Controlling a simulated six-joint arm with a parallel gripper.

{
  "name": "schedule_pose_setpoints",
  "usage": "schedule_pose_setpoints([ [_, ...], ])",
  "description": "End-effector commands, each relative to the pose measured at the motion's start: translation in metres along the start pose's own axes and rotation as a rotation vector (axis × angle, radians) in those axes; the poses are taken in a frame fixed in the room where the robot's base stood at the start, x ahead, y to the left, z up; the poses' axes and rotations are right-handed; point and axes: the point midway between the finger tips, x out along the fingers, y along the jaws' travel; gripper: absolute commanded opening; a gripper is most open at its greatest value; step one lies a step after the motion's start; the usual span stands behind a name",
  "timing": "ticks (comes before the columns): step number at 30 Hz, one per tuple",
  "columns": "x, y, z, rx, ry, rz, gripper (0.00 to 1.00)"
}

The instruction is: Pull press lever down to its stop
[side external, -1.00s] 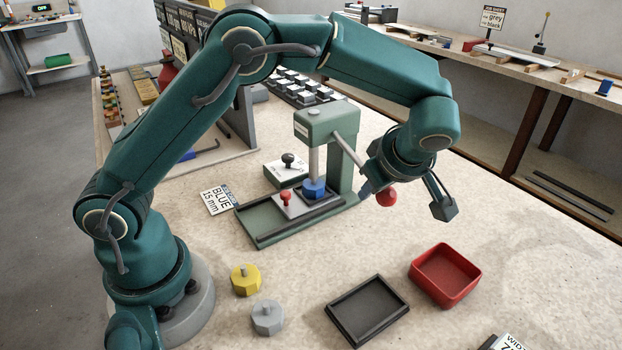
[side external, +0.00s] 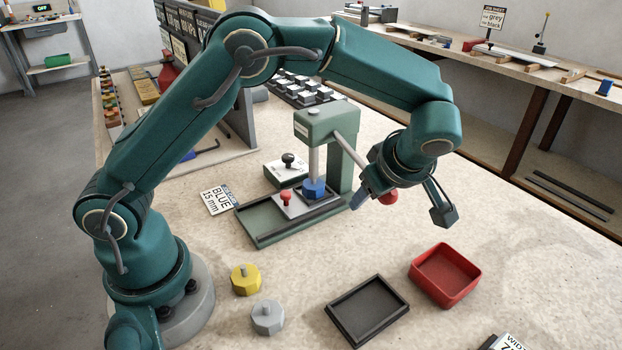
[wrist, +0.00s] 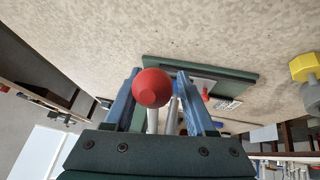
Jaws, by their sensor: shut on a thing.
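The green press (side external: 327,122) stands on the bench, with its lever (side external: 346,146) sloping down to the right. The lever ends in a red ball knob (side external: 389,197). My gripper (side external: 372,194) is at the knob, and a blue finger shows beside it. In the wrist view, the red knob (wrist: 152,88) sits between the two blue fingers of my gripper (wrist: 158,80), which is shut on it. A blue piece (side external: 314,188) sits under the press ram, beside a plate with a small red knob (side external: 286,198). My wrist hides part of the lever.
A red tray (side external: 444,275) and a dark tray (side external: 367,310) lie in front. Yellow (side external: 245,279) and grey (side external: 267,317) pieces stand near my base. A box with a black knob (side external: 287,168) is behind the press base.

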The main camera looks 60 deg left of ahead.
Motion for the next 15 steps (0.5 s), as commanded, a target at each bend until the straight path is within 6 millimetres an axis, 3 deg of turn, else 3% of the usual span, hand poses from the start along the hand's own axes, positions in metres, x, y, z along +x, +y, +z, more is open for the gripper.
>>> schedule_pose_setpoints([
  [15, -0.035, -0.001, -0.005, 0.001, -0.002, -0.005, 0.45],
])
